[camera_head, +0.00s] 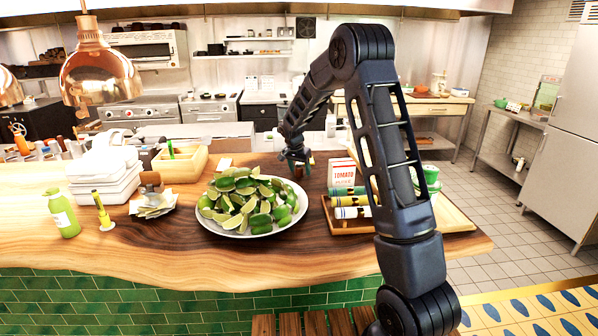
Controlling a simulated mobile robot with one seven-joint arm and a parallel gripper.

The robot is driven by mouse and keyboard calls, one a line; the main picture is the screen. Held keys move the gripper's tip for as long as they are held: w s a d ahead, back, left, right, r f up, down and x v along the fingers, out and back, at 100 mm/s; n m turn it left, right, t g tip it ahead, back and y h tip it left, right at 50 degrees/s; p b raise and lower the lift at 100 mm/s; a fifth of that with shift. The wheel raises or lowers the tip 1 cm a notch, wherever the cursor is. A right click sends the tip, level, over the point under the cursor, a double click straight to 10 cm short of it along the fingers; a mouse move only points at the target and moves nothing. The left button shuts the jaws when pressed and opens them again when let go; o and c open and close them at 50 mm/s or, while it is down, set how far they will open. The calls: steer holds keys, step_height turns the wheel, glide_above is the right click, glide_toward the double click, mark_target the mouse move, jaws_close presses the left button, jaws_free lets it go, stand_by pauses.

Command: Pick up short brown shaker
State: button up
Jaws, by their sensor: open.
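My gripper (296,168) reaches down to the wooden counter, just behind the lime plate. It is small in view and its jaws are open. A small dark brown object (298,173), which looks like the short brown shaker, shows low between or just behind the fingers. It is partly hidden by the gripper and the limes, and I cannot tell whether the fingers touch it.
A plate (245,233) heaped with lime wedges stands in front of my gripper. A red-and-white tomato box (341,174) and a wooden tray (349,226) of rolls are to the right. White containers (104,174) and a green bottle (62,213) stand left. Bare counter lies in front.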

steer(key=shift+c, duration=0.2)
steer(key=c, duration=1)
steer(key=shift+c, duration=0.2)
